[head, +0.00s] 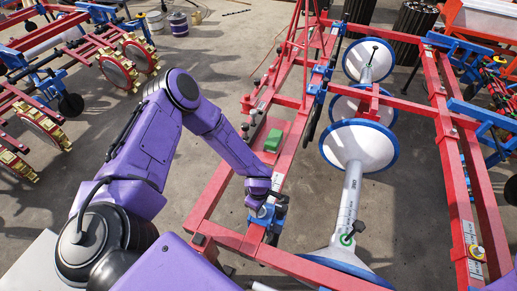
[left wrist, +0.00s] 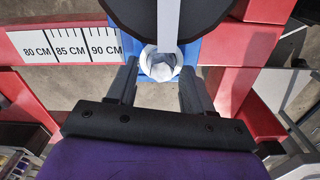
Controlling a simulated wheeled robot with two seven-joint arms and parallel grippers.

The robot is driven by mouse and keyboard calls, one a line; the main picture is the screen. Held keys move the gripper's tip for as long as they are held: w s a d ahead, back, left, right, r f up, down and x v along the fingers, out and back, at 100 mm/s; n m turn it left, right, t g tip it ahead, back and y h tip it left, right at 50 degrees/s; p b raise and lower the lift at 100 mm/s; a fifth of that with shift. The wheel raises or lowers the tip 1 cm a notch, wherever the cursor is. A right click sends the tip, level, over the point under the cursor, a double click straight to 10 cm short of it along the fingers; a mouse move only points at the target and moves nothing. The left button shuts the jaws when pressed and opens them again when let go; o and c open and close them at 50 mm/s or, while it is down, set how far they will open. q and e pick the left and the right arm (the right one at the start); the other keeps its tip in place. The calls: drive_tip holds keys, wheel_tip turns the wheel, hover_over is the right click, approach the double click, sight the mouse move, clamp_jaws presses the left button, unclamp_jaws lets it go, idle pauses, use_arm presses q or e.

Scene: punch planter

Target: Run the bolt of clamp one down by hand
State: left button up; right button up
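The blue clamp (head: 262,216) sits on the red frame bar near its front left corner, partly covered by my left gripper. It also shows in the left wrist view (left wrist: 146,69), with a pale bolt head (left wrist: 162,66) in its middle. My left gripper (head: 269,203) reaches down at the clamp. In the left wrist view its two dark fingers (left wrist: 159,72) stand apart, one on each side of the bolt head, with a gap showing; I see no firm contact. A dark rounded part with a grey bar hides the clamp's far side. My right gripper is in neither view.
A ruler strip (left wrist: 70,46) marked 80 to 90 CM lies on the red bar left of the clamp. A green block (head: 273,140) sits farther along the bar. White discs with blue rims (head: 359,146) stand to the right. Grey floor shows inside the frame.

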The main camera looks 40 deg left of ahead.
use_arm(q)
wheel_tip(320, 180, up, 11)
drive_tip(key=shift+f, duration=0.2)
idle(0.3)
wheel_tip(320, 180, up, 10)
drive_tip(key=shift+r+p, duration=0.25)
drive_tip(key=shift+p, duration=0.1)
idle(0.7)
